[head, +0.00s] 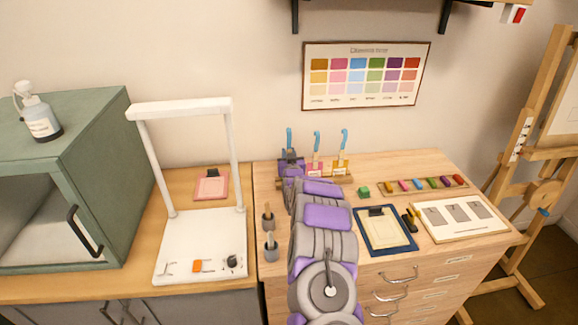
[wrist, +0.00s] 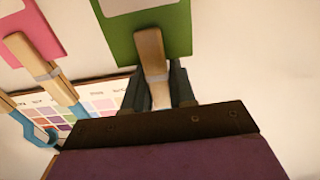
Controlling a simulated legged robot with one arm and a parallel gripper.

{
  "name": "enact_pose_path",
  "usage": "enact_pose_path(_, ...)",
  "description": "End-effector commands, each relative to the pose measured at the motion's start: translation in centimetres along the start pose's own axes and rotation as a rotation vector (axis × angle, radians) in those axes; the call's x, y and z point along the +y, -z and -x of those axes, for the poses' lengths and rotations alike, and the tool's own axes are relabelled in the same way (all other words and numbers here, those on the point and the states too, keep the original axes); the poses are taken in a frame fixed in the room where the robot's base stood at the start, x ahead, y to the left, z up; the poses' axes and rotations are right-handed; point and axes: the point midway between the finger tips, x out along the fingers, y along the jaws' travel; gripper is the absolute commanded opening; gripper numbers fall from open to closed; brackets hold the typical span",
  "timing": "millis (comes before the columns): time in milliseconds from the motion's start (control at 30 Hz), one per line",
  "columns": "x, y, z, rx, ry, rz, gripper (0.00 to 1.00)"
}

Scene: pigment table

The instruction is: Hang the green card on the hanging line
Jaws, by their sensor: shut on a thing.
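The green card (wrist: 118,32) fills the top middle of the wrist view, with a wooden clothespin (wrist: 150,52) attached to it. My gripper (wrist: 156,88) is shut on this clothespin, and the card extends past the fingers. In the head view my gripper (head: 290,160) is at the back of the wooden cabinet, below a blue hook (head: 289,137); the green card is hidden there. A pink card (wrist: 28,32) with its own clothespin and blue hook (wrist: 36,130) is beside it in the wrist view. I cannot clearly make out the hanging line.
Two more blue hooks (head: 316,140) (head: 344,138) stand right of my gripper, above pink and yellow cards. A colour chart (head: 366,76) is on the wall. A green block (head: 363,191), clipboard (head: 385,230) and pigment row (head: 424,184) lie right of my arm. A white stand (head: 190,232) is left.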

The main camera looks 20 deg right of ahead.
Motion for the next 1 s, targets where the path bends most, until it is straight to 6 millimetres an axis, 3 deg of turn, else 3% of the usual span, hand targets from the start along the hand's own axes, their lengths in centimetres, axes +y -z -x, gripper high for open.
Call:
enact_pose_path(500,0.0,1.9,0.0,0.0,0.0,0.0,0.01)
enact_pose_path(1000,0.0,2.3,0.8,-0.004,0.0,-0.001,0.01)
